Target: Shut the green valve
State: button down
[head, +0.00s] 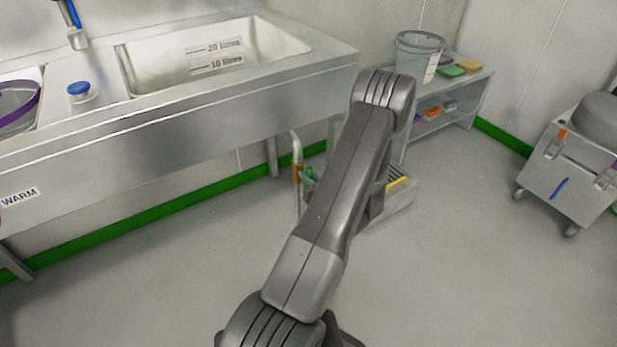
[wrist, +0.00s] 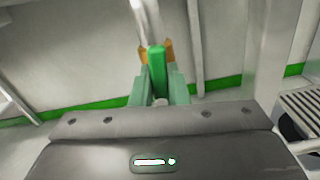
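The green valve's handle (wrist: 157,68) stands upright in the middle of the wrist view, in front of brass-coloured fittings on a pale pipe. In the head view a small green part of the valve (head: 311,173) shows beside the pipe under the sink, mostly hidden behind my arm. My gripper (wrist: 160,88) has its pale green fingers on either side of the handle, close against it with no clear gap, and looks shut on it. In the head view my gripper is hidden behind my own arm.
The steel sink (head: 180,130) stands above and left of the valve. A slatted low box (head: 395,195) is on the floor close to its right. A shelf with a bucket (head: 418,55) stands behind, and a wheeled cart (head: 565,165) at right. The front floor is clear.

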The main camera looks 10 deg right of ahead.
jog(key=shift+m, duration=0.4)
jog(key=m, duration=0.1)
jog(key=m+p, duration=0.1)
jog(key=shift+d+m, duration=0.25)
jog(key=shift+m, duration=0.05)
jog(key=shift+w+d+f+m+p, duration=0.15)
jog(key=shift+f+m+p, duration=0.25)
jog(key=shift+m, duration=1.75)
jog(key=shift+d+f+m+p, duration=0.2)
jog(key=shift+m+p, duration=0.4)
jog(key=shift+m, duration=1.5)
jog(key=shift+w+d+f+m+p, duration=0.1)
jog(key=shift+f+m+p, duration=0.35)
jog(key=shift+m, duration=1.7)
jog(key=c, duration=1.4)
grip_release()
jog(key=shift+r, duration=0.1)
